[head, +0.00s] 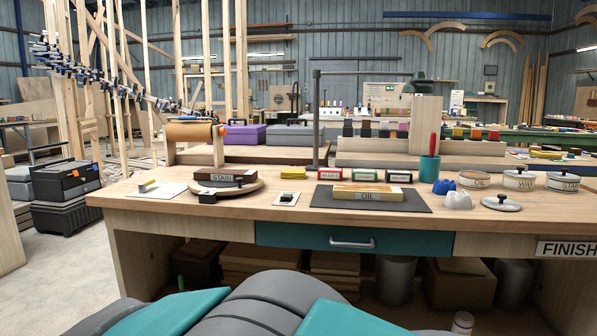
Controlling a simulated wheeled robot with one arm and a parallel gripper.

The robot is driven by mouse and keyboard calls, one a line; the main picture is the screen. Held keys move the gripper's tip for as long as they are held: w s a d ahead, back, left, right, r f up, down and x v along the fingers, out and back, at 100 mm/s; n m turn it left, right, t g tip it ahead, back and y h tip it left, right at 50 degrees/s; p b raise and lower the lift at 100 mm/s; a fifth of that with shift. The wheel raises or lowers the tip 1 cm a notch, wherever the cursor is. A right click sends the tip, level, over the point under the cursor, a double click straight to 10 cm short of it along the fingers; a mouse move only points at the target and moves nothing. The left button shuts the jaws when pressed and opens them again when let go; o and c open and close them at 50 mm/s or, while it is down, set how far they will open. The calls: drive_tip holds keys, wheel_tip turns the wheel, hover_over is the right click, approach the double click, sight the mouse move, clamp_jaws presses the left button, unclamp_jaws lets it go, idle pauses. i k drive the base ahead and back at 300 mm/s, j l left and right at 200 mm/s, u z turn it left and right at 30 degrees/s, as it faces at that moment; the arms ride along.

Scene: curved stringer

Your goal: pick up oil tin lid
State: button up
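The oil tin lid (501,203) is a flat pale round lid with a dark knob on top. It lies on the workbench (290,212) near its front edge at the right. The oil tin (475,182) stands behind it, labelled OIL, with no lid on it. Grey and teal parts of my own body fill the bottom of the head view. My gripper does not show.
The wax tin (519,180) and stain tin (562,182) stand right of the oil tin, each lidded. White and blue crumpled cloths (458,200) lie left of the lid. A dark mat (400,203) bears a block marked OIL. A teal cup (429,168) stands behind.

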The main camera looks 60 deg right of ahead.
sight(499, 203)
drive_tip(key=z, duration=3.3)
